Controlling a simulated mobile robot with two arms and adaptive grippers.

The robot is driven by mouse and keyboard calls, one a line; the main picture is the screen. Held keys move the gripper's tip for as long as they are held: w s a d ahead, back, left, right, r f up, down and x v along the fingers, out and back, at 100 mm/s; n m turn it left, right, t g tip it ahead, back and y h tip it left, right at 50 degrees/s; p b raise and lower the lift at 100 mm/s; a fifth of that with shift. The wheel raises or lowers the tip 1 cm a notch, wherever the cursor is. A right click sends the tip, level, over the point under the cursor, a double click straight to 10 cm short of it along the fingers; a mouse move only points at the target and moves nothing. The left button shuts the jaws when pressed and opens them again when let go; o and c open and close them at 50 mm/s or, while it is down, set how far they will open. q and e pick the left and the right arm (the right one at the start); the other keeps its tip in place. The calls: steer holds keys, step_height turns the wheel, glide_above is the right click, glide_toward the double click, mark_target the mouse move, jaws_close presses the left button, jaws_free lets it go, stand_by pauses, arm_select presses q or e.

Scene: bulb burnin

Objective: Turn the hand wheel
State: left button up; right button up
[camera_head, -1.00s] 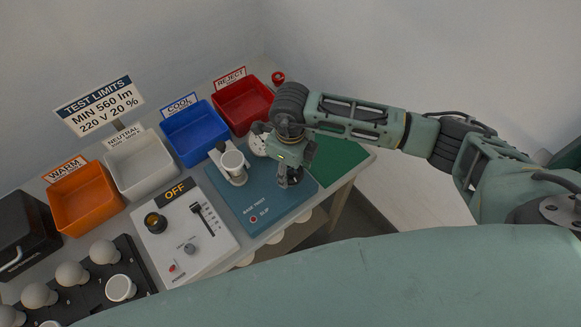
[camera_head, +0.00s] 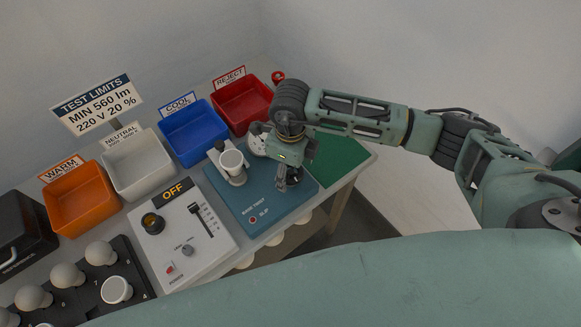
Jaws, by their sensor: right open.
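The hand wheel is hard to make out. A dark round part (camera_head: 295,174) on the blue base-twist unit (camera_head: 246,205) shows beside my right gripper and may be it. My right gripper (camera_head: 283,184) points down over the right part of that unit, with its fingers open next to the dark part. I cannot tell whether they touch it. My left gripper is not in view.
A control box (camera_head: 182,240) with an OFF display stands left of the unit. Orange (camera_head: 83,200), white (camera_head: 139,166), blue (camera_head: 195,133) and red (camera_head: 242,104) bins line the back. A bulb rack (camera_head: 92,284) is at front left. A green mat (camera_head: 338,160) lies clear at right.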

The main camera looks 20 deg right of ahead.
mark_target(290, 172)
step_height(290, 172, up, 12)
stand_by(0.5)
stand_by(0.3)
